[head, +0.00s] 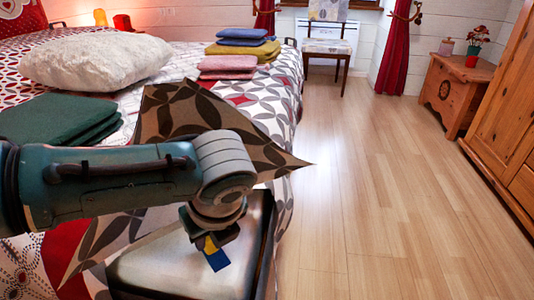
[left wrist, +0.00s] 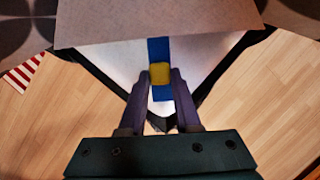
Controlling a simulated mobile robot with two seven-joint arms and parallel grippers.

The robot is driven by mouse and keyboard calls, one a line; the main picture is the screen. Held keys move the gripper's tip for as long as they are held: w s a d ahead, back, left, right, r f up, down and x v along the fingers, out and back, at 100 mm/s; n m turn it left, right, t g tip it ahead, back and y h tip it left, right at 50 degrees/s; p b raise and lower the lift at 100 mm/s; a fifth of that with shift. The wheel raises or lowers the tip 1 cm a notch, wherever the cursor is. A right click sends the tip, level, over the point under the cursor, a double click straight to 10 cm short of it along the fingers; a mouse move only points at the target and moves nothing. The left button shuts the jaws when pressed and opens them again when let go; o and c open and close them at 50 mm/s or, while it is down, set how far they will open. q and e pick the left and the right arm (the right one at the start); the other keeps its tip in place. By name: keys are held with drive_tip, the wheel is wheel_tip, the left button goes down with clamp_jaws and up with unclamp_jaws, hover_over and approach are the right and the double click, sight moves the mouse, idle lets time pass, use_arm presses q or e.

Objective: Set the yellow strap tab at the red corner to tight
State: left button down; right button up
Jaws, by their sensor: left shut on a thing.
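My left gripper (head: 211,238) reaches down over the near corner of the bed, onto a pale mattress top (head: 165,268) in a dark frame. It is shut on the yellow strap tab (head: 210,246), which sits on a blue strap (head: 217,259). In the left wrist view the two fingers (left wrist: 161,82) stand on either side of the yellow tab (left wrist: 159,74). The blue strap (left wrist: 160,50) runs above and below it, across the pale corner. No red marking shows on this corner, so I cannot tell its colour. My right gripper is not in view.
A patterned cloth flap (head: 230,125) stands folded up behind my left wrist. Green folded cloths (head: 60,120), a white pillow (head: 97,62) and folded cloth stacks (head: 229,63) lie on the bed. The wooden floor (head: 370,180) to the right is clear.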

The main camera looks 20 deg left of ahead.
use_arm(q)
drive_tip(key=shift+s+d+r, duration=0.15)
drive_tip(key=shift+s+d, duration=0.2)
drive_tip(key=shift+d, duration=0.25)
drive_tip(key=shift+w, duration=0.1)
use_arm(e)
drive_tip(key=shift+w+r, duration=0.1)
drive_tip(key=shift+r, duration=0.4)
use_arm(q)
drive_tip(key=c, duration=0.6)
unclamp_jaws()
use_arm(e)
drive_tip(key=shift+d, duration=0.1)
use_arm(q)
drive_tip(key=p+v, duration=0.6)
drive_tip(key=v, duration=0.3)
drive_tip(key=shift+s+r, duration=0.25)
drive_tip(key=shift+r, duration=0.05)
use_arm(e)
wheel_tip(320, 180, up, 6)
